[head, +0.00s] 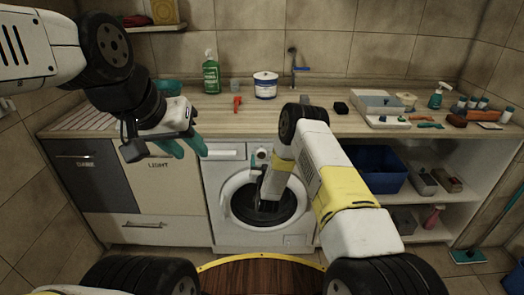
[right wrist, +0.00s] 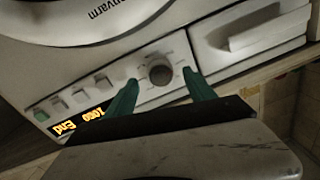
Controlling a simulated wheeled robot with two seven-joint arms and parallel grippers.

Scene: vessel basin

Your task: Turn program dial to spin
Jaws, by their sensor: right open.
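The program dial (right wrist: 160,73) is a round dark grey knob on the white control panel of the washing machine (head: 228,175). My right gripper (right wrist: 161,82) is open, its two green fingertips on either side of the dial with a gap to each. I cannot tell how far the fingertips are from the panel. The amber display (right wrist: 80,122) appears rotated and reads "1000" and "End". The dial's pointer and marks are too blurred to read. My left gripper (head: 186,147) is open and empty in front of the counter, left of the machine.
The detergent drawer (right wrist: 250,38) and several push buttons (right wrist: 75,92) flank the dial. The round door (head: 264,202) sits below the panel. The counter (head: 210,115) above holds a green bottle (head: 211,75), a white tub (head: 265,86) and a red item (head: 237,103).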

